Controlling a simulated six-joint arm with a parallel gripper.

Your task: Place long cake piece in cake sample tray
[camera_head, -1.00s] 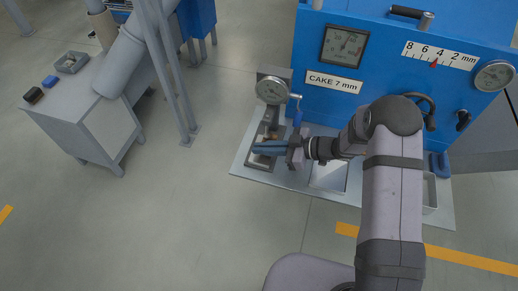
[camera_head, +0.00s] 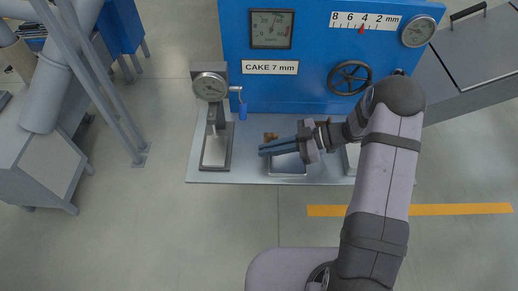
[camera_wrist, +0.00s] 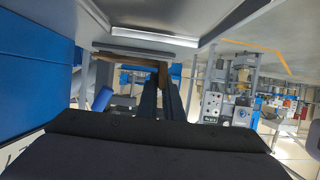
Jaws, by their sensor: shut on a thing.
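My gripper (camera_head: 264,149), with its dark blue fingers, points left above the blue machine's front shelf. It is shut on a brown cake piece (camera_head: 270,136), which juts out on the machine side of the fingertips. In the wrist view the brown piece (camera_wrist: 130,57) lies across the tips of the fingers (camera_wrist: 163,85). A shallow grey tray (camera_head: 287,168) sits on the shelf under the fingers, partly hidden by them. I cannot read any label on it. The cake piece is apart from the dial gauge stand at left.
The dial gauge stand (camera_head: 209,88) with its flat base rises left of my gripper. The blue machine panel (camera_head: 310,90) with a handwheel (camera_head: 350,77) stands behind. Another light tray (camera_head: 352,157) is partly hidden by my arm. Open floor lies in front of the shelf.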

